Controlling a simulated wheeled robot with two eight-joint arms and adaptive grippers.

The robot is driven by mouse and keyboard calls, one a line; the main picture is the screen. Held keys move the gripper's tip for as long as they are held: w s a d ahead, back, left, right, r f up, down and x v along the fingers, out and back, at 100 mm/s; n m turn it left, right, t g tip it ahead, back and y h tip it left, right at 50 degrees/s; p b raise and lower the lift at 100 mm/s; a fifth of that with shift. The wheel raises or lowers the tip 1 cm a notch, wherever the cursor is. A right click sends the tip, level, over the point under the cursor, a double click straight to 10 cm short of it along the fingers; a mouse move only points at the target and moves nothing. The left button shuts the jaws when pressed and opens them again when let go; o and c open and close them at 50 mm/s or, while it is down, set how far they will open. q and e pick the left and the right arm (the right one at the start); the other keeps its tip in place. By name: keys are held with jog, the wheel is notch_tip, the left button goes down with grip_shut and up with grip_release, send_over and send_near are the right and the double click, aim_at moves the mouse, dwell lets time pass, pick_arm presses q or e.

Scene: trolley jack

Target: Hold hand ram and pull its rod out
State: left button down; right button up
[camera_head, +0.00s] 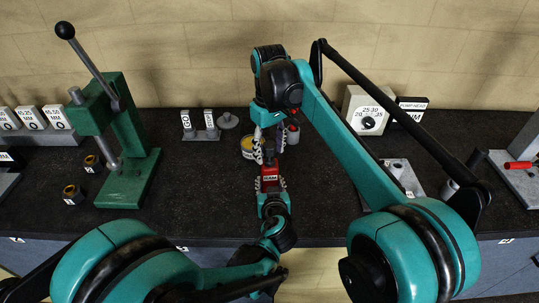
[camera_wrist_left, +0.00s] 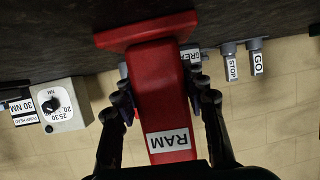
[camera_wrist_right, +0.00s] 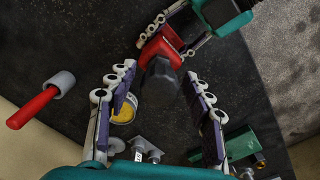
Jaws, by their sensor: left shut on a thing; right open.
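The hand ram is a red block labelled RAM (camera_head: 270,179), with a flared red foot in the left wrist view (camera_wrist_left: 150,35). My left gripper (camera_wrist_left: 165,92) is shut on the ram, one finger on each side of its body. In the right wrist view the red body (camera_wrist_right: 156,48) has a dark rod end (camera_wrist_right: 160,80) facing the camera. My right gripper (camera_wrist_right: 157,90) is open, its fingers apart on either side of the rod end. In the head view my right gripper (camera_head: 268,143) is above and just behind the ram, partly hiding the rod.
A yellow tin (camera_head: 247,148) stands close behind the ram. A green press (camera_head: 126,130) stands left. GO and STOP posts (camera_head: 199,124) stand at the back, and a dial box (camera_head: 366,112) at the back right. The dark bench (camera_head: 205,195) is clear left of the ram.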

jog(key=shift+f, duration=1.2)
grip_shut()
pick_arm(q)
jog(key=shift+f, duration=0.1)
pick_arm(e)
notch_tip(320, 180, up, 10)
jog(key=shift+f, duration=0.25)
grip_release()
jog(key=shift+r, duration=0.1)
notch_tip(320, 180, up, 7)
jog(key=shift+r, duration=0.15)
